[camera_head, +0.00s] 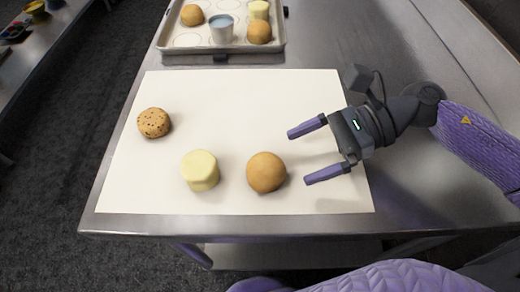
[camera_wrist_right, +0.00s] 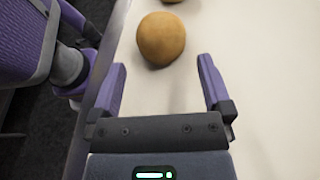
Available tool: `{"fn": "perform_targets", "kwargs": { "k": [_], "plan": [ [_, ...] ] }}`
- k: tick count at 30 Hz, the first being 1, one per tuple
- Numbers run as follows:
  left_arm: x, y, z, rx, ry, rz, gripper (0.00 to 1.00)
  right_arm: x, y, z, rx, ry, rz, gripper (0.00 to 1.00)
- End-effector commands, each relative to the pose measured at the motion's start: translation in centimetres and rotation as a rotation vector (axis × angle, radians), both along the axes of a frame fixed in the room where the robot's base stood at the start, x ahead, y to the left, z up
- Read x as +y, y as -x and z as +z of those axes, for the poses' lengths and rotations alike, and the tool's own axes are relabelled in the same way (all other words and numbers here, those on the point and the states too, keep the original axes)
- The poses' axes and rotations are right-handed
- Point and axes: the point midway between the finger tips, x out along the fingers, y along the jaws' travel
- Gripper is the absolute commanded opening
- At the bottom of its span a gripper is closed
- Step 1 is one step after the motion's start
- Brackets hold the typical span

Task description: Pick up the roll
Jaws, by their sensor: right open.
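A round golden-brown roll (camera_head: 266,173) sits on the white mat near its front edge. My right gripper (camera_head: 299,157) comes in from the right in the head view, with its two purple fingers spread apart and nothing between them. The fingertips are just right of the roll, not around it. In the right wrist view, the roll (camera_wrist_right: 160,39) lies just beyond the open fingers, roughly centred between them. My left gripper is not in view.
On the mat (camera_head: 235,95), a pale yellow cylinder (camera_head: 200,170) stands close left of the roll, and a speckled cookie (camera_head: 153,123) lies farther left. A tray (camera_head: 178,40) with a cup (camera_head: 222,29) and several baked pieces is behind.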

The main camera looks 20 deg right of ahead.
Motion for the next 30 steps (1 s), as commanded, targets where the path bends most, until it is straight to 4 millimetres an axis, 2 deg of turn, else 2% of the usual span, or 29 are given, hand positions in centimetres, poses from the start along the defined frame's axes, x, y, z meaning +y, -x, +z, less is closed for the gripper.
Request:
{"fn": "perform_targets", "kwargs": {
  "k": [4,10,13,19,28,30],
  "plan": [
    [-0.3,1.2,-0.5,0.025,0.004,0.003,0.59,2.1,-0.2,-0.9,-0.002,-0.003,0.001,1.00],
    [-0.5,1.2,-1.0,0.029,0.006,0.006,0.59,5.9,-0.6,-2.0,-0.002,-0.004,0.001,1.00],
    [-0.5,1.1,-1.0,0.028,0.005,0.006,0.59,6.6,-0.6,-2.3,-0.001,-0.002,0.000,1.00],
    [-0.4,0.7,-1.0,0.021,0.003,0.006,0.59,6.6,-0.6,-2.3,0.000,0.000,-0.002,0.98],
    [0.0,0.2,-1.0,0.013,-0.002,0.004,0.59,6.6,-0.6,-2.3,0.001,0.000,-0.001,0.34],
    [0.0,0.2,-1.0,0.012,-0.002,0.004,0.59,6.6,-0.6,-2.3,0.000,0.000,-0.002,0.31]
  ]
}}
